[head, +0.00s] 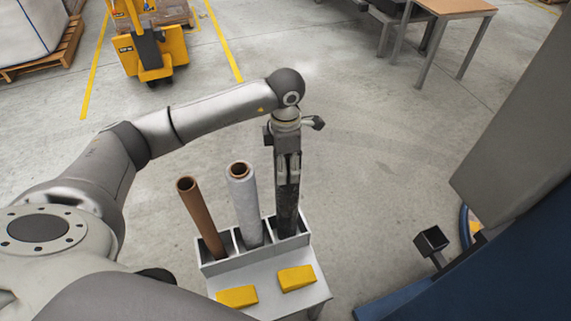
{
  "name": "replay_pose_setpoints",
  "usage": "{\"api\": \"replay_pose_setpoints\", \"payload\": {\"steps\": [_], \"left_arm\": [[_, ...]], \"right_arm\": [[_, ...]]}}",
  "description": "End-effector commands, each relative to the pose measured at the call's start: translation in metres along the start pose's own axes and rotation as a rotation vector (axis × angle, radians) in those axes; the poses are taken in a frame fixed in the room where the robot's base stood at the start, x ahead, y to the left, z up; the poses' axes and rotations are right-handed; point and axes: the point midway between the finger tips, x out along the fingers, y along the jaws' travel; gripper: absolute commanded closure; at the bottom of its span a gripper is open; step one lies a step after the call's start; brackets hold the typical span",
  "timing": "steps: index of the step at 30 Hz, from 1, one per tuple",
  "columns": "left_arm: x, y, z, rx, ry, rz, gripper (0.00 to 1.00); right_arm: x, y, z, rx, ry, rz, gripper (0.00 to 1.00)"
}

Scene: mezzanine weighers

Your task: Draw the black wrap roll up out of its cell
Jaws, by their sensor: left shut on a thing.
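The black wrap roll (287,212) stands upright in the right cell of a grey three-cell rack (222,266). Its lower end is hidden by the cell wall. My left gripper (288,178) points down from above and is shut on the upper part of the black roll. The roll's top is partly hidden by the gripper. My right gripper is not in view.
A white wrap roll (244,205) stands in the middle cell, close beside the gripper. A brown roll (201,217) leans left in the left cell. Two yellow blocks (237,296) (297,278) lie on the white stand (268,293) in front.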

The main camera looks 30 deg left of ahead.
Motion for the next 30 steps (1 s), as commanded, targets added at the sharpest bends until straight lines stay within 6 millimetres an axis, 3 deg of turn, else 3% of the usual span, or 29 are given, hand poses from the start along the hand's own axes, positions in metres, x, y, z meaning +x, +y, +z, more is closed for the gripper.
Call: {"api": "replay_pose_setpoints", "payload": {"steps": [30], "left_arm": [[-0.066,0.001,0.001,0.0,-0.005,0.005,1.0]], "right_arm": [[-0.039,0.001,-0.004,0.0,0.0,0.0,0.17]]}}
